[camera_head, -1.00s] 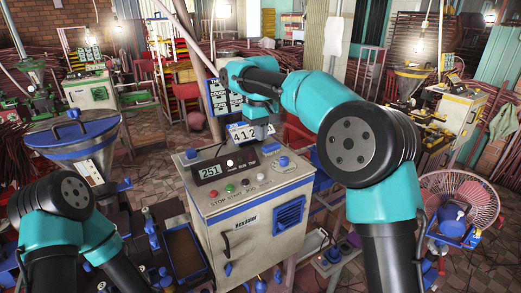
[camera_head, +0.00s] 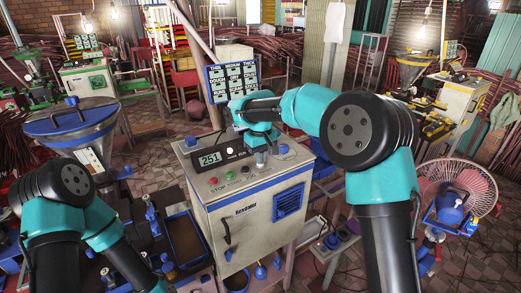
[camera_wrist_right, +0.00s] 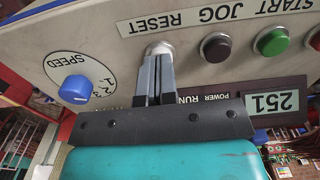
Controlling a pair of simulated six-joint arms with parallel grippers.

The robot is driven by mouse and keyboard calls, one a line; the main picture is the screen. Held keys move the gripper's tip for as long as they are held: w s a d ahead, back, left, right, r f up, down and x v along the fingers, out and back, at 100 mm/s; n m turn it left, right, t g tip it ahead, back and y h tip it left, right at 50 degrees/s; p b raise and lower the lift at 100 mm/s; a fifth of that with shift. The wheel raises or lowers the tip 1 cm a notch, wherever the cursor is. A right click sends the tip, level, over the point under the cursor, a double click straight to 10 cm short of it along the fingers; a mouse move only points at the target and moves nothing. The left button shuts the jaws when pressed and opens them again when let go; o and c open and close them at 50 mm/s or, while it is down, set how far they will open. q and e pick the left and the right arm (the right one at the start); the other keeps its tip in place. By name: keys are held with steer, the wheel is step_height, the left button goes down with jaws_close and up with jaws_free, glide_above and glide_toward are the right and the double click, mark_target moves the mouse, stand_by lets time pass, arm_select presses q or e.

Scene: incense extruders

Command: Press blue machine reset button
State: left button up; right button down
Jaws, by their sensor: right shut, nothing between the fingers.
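The machine (camera_head: 255,215) is a cream box with blue trim, in the middle of the head view. Its sloped top panel carries a row of buttons labelled STOP, START, JOG and RESET. In the right wrist view the pale reset button (camera_wrist_right: 159,47) sits beside the RESET label, partly covered by my fingertips. My right gripper (camera_wrist_right: 158,58) is shut and empty, its tips at the button and seemingly touching it. In the head view the right gripper (camera_head: 260,160) points down at the panel. My left arm shows at lower left; its gripper is out of view.
The 251 display (camera_head: 210,159) is on the panel. A fan (camera_head: 460,192) stands at right.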

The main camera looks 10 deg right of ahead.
steer(key=shift+f, duration=0.15)
steer(key=shift+s+f, duration=0.1)
steer(key=shift+f, duration=1.05)
steer(key=shift+r, duration=0.1)
step_height(320, 180, up, 15)
stand_by(0.4)
